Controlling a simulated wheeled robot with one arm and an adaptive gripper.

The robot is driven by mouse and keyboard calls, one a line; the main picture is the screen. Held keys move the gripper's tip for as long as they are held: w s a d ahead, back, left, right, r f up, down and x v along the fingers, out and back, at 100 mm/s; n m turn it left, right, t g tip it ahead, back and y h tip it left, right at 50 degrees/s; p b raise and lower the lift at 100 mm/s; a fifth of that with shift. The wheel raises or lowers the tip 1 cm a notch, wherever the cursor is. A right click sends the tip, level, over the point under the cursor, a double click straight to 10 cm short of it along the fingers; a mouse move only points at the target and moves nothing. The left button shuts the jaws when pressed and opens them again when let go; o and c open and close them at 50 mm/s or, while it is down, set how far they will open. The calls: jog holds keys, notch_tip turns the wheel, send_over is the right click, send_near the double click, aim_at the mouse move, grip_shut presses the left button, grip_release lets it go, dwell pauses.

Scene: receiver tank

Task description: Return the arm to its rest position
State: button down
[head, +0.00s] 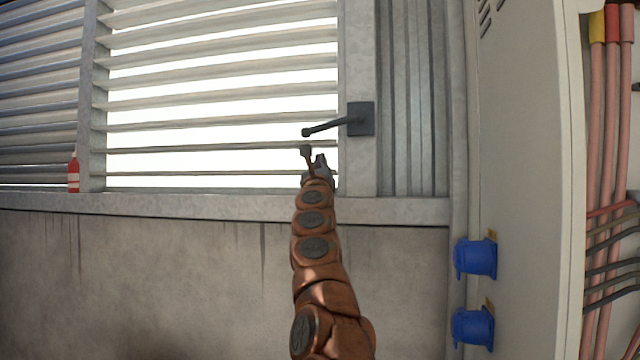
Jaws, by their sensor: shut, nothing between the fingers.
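My arm (315,265) is copper-coloured with dark round joint caps. It reaches up from the bottom middle of the head view, stretched out toward the louvred window. My gripper (313,160) is at its far end, small in the picture, shut and empty. It appears just below a dark lever handle (335,125) on the window frame. A gap shows between the gripper and the handle in the picture; I cannot tell the depth between them.
A louvred window (220,90) fills the back above a concrete wall (150,280). A grey cabinet (525,180) with blue sockets (476,258) stands close on the right, with thick cables (596,130) beyond it. A red bottle-like object (73,175) stands on the left ledge.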

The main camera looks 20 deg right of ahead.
jog(key=shift+b+v, duration=1.65)
jog(key=shift+v, duration=0.1)
jog(key=shift+a, duration=0.1)
